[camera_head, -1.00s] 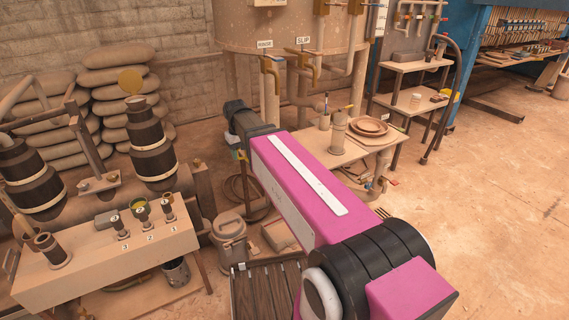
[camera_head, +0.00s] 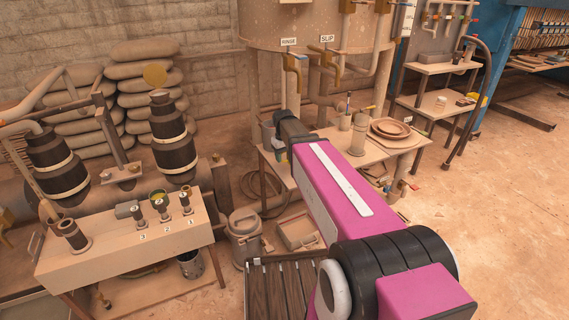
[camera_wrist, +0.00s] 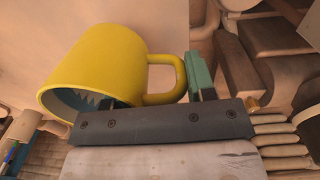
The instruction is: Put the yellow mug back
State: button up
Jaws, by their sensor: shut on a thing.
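The yellow mug (camera_wrist: 95,65) fills the upper left of the wrist view, tilted, with its bluish-grey inside partly showing at lower left and its handle toward the right. My gripper (camera_wrist: 160,90) is shut on it. One green finger stands just right of the handle; the other finger is mostly hidden by the mug, so the exact grip cannot be told. In the head view my arm reaches to the left end of the small table (camera_head: 345,148) below the RINSE and SLIP taps. My gripper's fingers and the mug are hidden there.
On the table stand a grey cylinder (camera_head: 359,134), a small cup (camera_head: 345,121) and stacked brown plates (camera_head: 390,128). A large tank (camera_head: 300,22) with pipes rises behind. A lidded bucket (camera_head: 244,235) and valve bench (camera_head: 130,255) are at left. Floor at right is clear.

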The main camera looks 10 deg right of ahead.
jog(key=shift+f, duration=1.75)
jog(key=shift+f, duration=0.1)
jog(key=o, duration=1.3)
jog(key=r, duration=1.1)
jog(key=shift+s+a+r, duration=0.1)
jog(key=shift+a+r, duration=0.05)
jog(key=shift+a, duration=0.05)
jog(key=shift+s+r, duration=0.1)
jog(key=shift+r, duration=0.25)
jog(key=s+d+f+m, duration=0.1)
jog(key=s+d+f, duration=0.1)
jog(key=s+f, duration=0.3)
jog(key=s+d+f+m, duration=0.1)
jog(key=s+f, duration=0.4)
jog(key=s, duration=0.2)
jog(key=s+d+f+m, duration=0.1)
jog(key=s+d+f, duration=0.1)
jog(key=s+f, duration=0.3)
jog(key=shift+s+d+f+m, duration=0.15)
jog(key=shift+s+f, duration=0.05)
jog(key=shift+s, duration=0.35)
jog(key=shift+s+d+f+m, duration=0.15)
jog(key=shift+s+f, duration=0.05)
jog(key=shift+s, duration=0.35)
